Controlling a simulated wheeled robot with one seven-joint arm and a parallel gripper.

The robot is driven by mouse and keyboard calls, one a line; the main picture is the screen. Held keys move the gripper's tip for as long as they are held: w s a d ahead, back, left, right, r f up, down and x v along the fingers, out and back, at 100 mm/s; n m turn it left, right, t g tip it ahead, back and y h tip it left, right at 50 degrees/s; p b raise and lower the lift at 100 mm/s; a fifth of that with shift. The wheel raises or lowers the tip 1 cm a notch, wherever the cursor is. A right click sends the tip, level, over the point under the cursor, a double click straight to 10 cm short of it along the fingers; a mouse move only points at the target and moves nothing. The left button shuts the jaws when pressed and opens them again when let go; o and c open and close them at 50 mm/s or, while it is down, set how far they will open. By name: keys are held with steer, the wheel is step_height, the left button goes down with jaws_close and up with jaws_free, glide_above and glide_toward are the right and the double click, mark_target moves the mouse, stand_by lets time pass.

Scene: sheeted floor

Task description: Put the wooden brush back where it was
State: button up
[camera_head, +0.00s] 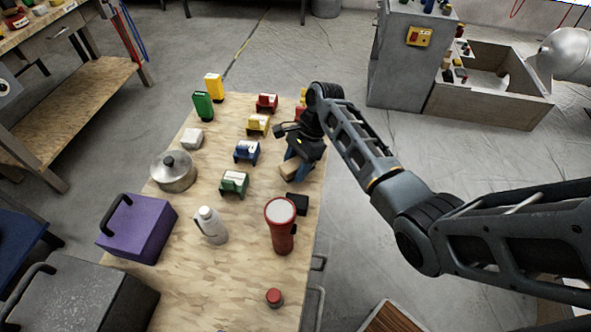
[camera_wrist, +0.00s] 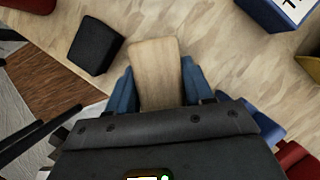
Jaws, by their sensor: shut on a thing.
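The wooden brush shows as a pale wooden block in the wrist view (camera_wrist: 155,65), between the two blue fingers of my gripper (camera_wrist: 160,88). My gripper (camera_head: 298,168) is shut on it. In the head view the brush (camera_head: 289,172) shows at the fingers, near the right edge of the table (camera_head: 205,262). Its underside and any bristles are hidden. I cannot tell whether it touches the tabletop.
A black block (camera_head: 297,203) lies close to the brush. Green (camera_head: 234,184), blue (camera_head: 247,152), yellow (camera_head: 258,124) and red (camera_head: 266,103) holders stand in a row to the left.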

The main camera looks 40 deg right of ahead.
steer(key=shift+f, duration=1.1)
steer(key=o, duration=1)
steer(key=shift+f, duration=0.1)
steer(key=v, duration=1.2)
steer(key=shift+s, duration=0.15)
